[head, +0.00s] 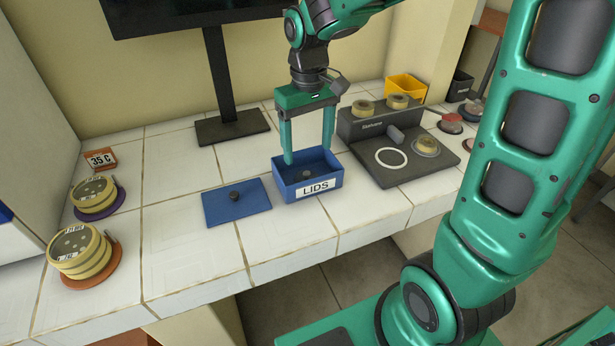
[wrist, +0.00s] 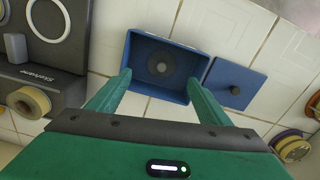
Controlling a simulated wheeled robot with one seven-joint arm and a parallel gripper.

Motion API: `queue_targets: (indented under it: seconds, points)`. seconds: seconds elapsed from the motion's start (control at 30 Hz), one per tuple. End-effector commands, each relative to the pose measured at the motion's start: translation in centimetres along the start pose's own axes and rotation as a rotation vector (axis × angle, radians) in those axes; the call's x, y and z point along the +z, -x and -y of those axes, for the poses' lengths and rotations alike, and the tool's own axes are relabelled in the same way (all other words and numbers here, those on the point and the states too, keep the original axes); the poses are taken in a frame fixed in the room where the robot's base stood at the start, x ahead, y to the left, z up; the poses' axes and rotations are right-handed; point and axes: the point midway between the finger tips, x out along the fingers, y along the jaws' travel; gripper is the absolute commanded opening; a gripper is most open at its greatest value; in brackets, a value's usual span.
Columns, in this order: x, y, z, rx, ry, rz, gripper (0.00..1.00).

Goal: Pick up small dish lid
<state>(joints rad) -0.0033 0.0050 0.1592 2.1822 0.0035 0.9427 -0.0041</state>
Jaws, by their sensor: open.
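A blue open box labelled LIDS (head: 309,190) stands on the tiled bench. Inside it a small round grey disc with a dark knob, likely the small dish lid, shows in the wrist view (wrist: 161,66); in the head view only its dark knob (head: 306,174) shows clearly. My gripper (head: 309,157) points down over the box, fingers spread and empty. In the wrist view my gripper's fingers (wrist: 157,82) reach toward the box's near corners, with the disc between and beyond them. I cannot tell the exact height of the fingertips above the disc.
A flat blue cover with a dark knob (head: 237,200) lies left of the box. Stacked dishes sit on a purple stand (head: 120,196) and an orange stand (head: 110,281) at left. A monitor stand (head: 232,128) is behind.

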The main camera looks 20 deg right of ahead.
Motion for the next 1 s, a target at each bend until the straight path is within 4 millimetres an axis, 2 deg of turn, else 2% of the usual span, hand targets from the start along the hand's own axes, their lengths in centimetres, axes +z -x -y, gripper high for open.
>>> queue_targets:
  seconds: [0.1, 0.37, 0.63, 0.97, 1.0]
  points:
    - [0.0, -1.5, 0.0, 0.000, -0.001, 0.001, 0.72]
    - [0.1, -3.3, 0.1, 0.001, -0.002, 0.002, 0.72]
    - [0.1, -6.8, 0.3, 0.000, -0.002, 0.002, 0.72]
    - [0.1, -7.5, 0.3, 0.000, -0.003, -0.001, 0.72]
    - [0.1, -7.5, 0.3, 0.000, -0.003, -0.001, 0.65]
